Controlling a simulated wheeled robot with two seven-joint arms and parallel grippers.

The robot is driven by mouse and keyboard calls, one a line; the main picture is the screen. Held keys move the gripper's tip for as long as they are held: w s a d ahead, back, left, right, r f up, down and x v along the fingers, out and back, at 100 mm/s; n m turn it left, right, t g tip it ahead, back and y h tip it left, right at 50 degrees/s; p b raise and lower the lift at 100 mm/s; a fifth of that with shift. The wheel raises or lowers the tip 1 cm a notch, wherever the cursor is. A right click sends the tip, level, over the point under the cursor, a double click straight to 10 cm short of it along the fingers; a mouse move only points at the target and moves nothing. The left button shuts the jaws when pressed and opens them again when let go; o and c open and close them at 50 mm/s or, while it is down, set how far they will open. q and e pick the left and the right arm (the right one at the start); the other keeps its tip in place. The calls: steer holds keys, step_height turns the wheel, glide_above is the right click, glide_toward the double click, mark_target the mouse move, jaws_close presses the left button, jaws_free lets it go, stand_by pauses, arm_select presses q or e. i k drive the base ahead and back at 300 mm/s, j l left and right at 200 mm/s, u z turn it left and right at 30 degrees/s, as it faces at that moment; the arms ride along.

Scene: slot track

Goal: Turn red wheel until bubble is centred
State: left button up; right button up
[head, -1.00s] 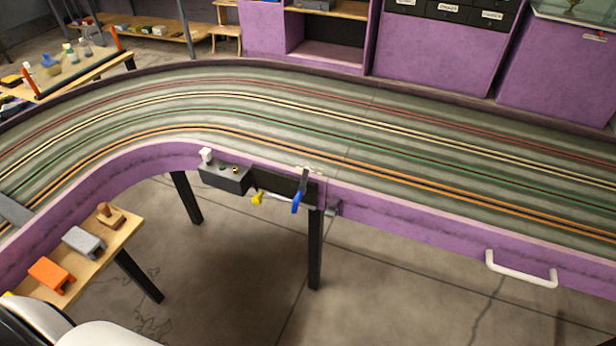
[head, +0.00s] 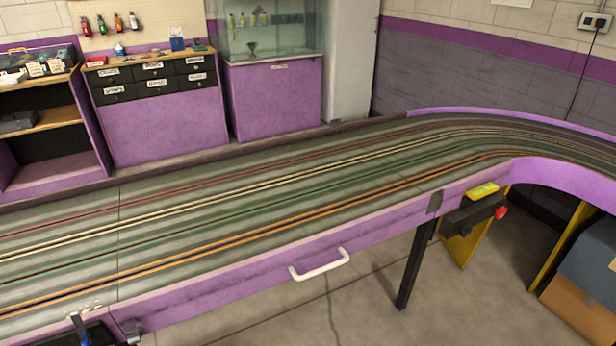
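A small red wheel or knob (head: 501,213) shows at the right end of a dark bracket (head: 468,215) under the track's front wall. A yellow-green level (head: 482,191) sits just above that bracket, against the purple wall. The bubble in it is too small to make out. Neither of my grippers is in view.
The grooved slot track (head: 250,215) runs across the view and curves at the right. A white handle (head: 320,265) sticks out from its purple front wall. A black leg (head: 415,265) and yellow supports (head: 460,250) stand below. Cardboard boxes (head: 580,310) lie at the lower right. Floor in front is clear.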

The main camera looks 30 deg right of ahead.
mark_target(502, 212)
steer(key=z, duration=2)
steer(key=i+l, duration=0.3)
steer(key=i+l+z, duration=0.1)
steer(key=i+l, duration=0.15)
steer(key=i, duration=0.25)
